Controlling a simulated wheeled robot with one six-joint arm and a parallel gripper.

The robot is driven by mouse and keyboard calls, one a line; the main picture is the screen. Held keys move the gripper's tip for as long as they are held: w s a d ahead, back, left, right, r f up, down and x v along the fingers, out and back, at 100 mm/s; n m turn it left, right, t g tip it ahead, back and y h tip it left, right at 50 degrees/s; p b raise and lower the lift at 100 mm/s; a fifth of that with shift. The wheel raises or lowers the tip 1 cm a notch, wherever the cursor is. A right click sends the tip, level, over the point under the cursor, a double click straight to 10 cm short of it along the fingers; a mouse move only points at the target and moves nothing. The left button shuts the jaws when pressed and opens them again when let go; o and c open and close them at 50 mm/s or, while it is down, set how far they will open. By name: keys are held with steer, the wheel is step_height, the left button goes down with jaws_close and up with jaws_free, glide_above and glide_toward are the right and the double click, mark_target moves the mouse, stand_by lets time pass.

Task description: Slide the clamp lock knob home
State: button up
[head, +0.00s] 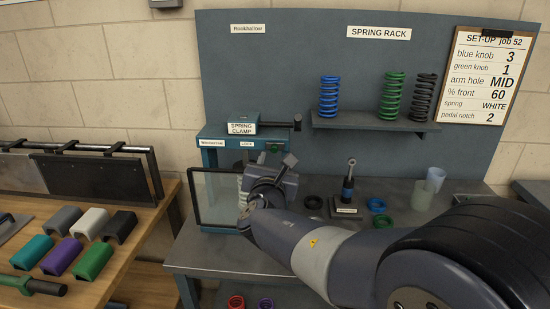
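The spring clamp (243,125) stands at the back of the bench as a pale labelled block on a blue-grey stand. A dark rod with a black knob end (297,123) sticks out from its right side. A small LOCK label (247,143) sits on the stand's front below the block. My gripper (272,165) is in front of and below the clamp, just under the LOCK label. My own wrist hides part of it, so I cannot tell whether its fingers are open or shut.
A clear framed panel (196,199) stands left of my gripper. A spring rack shelf (370,124) holds blue, green and black springs.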

mark_target(271, 147)
steer(key=s, duration=0.6)
steer(key=shift+s+a, duration=0.2)
steer(key=shift+s, duration=0.05)
steer(key=w, duration=0.5)
steer(key=w+p, duration=0.1)
steer(key=w, duration=0.5)
steer(key=shift+d+r, duration=0.15)
steer(key=shift+d, duration=0.05)
steer(key=shift+a+p, duration=0.65)
steer(key=shift+p, duration=0.2)
steer(key=shift+f, duration=0.2)
